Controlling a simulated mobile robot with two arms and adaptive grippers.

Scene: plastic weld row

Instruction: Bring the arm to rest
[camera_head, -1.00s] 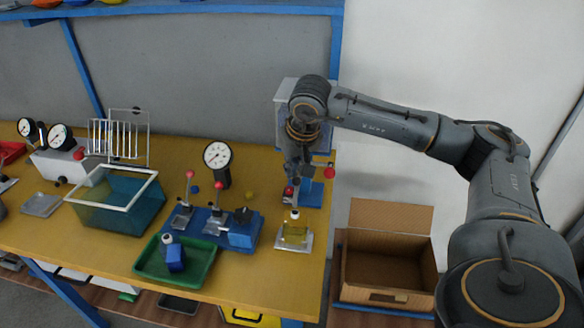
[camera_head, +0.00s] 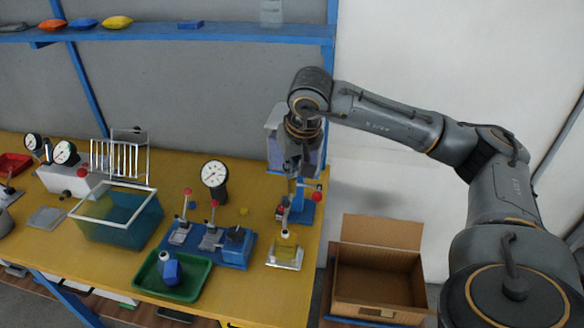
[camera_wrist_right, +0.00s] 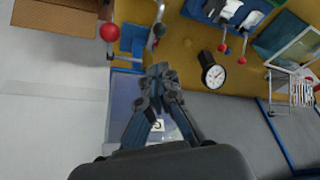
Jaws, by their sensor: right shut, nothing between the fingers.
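My right arm reaches in from the right over the table's right end. Its gripper (camera_head: 292,186) hangs downward above the blue toggle press with a red knob (camera_head: 305,208). In the right wrist view the gripper (camera_wrist_right: 160,72) has its fingertips together with nothing between them. The red knob (camera_wrist_right: 109,32) shows left of the fingers there. A pale box-like unit (camera_head: 275,142) stands behind the gripper, partly hidden by it. My left gripper is not in view.
An open cardboard box (camera_head: 378,282) sits right of the table. A blue shelf (camera_head: 200,33) runs behind.

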